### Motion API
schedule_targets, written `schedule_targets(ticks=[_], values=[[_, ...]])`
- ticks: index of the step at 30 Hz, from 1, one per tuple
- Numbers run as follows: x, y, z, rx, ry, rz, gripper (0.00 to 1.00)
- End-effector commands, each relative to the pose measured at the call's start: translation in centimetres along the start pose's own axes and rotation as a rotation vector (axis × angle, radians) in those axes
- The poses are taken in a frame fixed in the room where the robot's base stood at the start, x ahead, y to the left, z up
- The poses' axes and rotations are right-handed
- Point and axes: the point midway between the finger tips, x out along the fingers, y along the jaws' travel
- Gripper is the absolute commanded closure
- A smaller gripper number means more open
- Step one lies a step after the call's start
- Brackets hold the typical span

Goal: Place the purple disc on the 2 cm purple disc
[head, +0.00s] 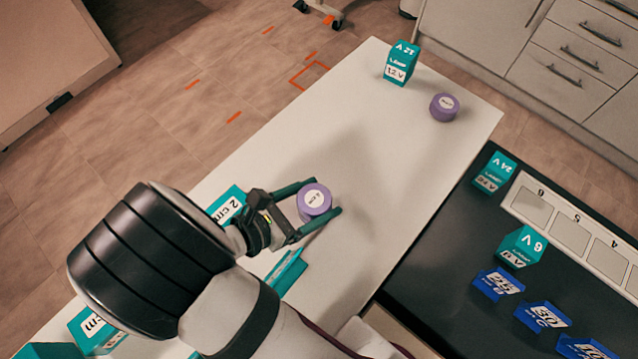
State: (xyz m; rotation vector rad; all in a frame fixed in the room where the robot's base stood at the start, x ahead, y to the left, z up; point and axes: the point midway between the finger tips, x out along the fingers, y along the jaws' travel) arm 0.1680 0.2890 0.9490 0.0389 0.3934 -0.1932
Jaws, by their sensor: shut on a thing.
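A purple disc (315,201) with a white round label is between the two fingers of my gripper (322,200). The gripper is shut on it, over the pale table. The label print is small and hard to read. I cannot tell whether the disc touches the table. A second purple disc (445,108) with a white label lies on the far right part of the table, apart from my gripper. Its label is too small to read surely.
A teal 12 V lamp box (400,65) stands left of the far disc on the white table (400,160). A teal 2 cm box (228,205) is beside my gripper. A dark bench (440,280) at right holds teal and blue boxes. The table between gripper and far disc is clear.

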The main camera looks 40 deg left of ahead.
Motion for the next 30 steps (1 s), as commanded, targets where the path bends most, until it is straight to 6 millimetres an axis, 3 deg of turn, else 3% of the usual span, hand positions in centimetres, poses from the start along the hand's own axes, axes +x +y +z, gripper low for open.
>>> schedule_targets(ticks=[3, 4, 7, 16, 24, 30], values=[[0.1, 0.0, -0.2, -0.001, 0.000, 0.000, 0.84], [0.1, 0.0, -0.2, -0.001, 0.000, 0.000, 0.18], [0.1, 0.0, -0.2, 0.000, 0.000, 0.000, 0.00], [-0.4, 0.1, 0.1, 0.000, 0.000, 0.003, 0.00], [-7.7, 0.1, 0.0, 0.003, 0.000, 0.006, 0.00], [-11.4, 0.1, 0.0, 0.000, -0.001, 0.002, 0.00]])
